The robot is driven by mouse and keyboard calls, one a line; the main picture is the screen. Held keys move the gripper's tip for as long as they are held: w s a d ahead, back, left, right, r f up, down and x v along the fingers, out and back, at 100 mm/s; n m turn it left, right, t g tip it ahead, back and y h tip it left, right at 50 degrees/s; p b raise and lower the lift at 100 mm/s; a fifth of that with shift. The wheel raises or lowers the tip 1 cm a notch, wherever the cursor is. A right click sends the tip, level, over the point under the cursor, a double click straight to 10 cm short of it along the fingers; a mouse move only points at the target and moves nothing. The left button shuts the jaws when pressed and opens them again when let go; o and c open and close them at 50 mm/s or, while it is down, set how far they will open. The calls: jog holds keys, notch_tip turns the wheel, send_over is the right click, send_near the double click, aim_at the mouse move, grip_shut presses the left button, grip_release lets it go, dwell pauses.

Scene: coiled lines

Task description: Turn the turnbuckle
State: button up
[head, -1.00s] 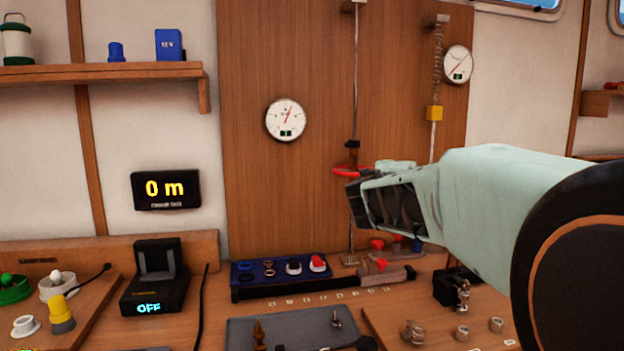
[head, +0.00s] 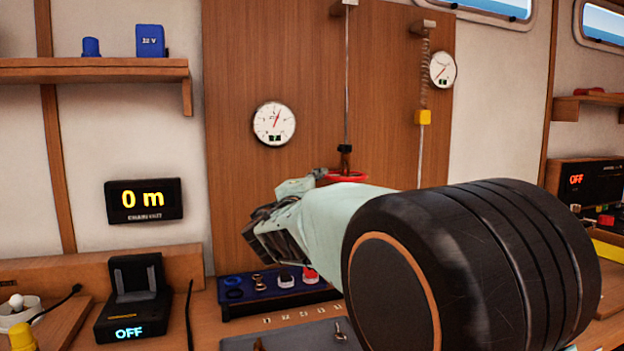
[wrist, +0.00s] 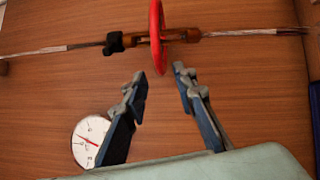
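The turnbuckle's red wheel (head: 347,176) sits on a thin vertical rod (head: 347,85) in front of the wooden panel. My arm hides the rod below it in the head view. In the wrist view the red wheel (wrist: 157,38) appears edge-on, with a brown body (wrist: 190,36) and a black clamp (wrist: 115,43) along the rod. My gripper (wrist: 159,75) is open and empty, its two fingers apart just below the wheel in the picture. The wheel's edge lines up with the gap, not between the fingertips. In the head view my gripper (head: 268,232) is left of the rod.
A round gauge (head: 274,124) hangs left on the wooden panel (head: 235,60). A spring line with a yellow block (head: 423,117) and a second gauge (head: 443,70) are at right. A blue tray (head: 232,300) with small parts lies on the bench below my gripper.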

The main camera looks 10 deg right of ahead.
aim_at(327, 178)
jog(key=x, duration=0.5)
jog(key=shift+w+d, duration=0.15)
jog(key=shift+w, duration=0.15)
jog(key=shift+c, duration=0.7)
grip_shut()
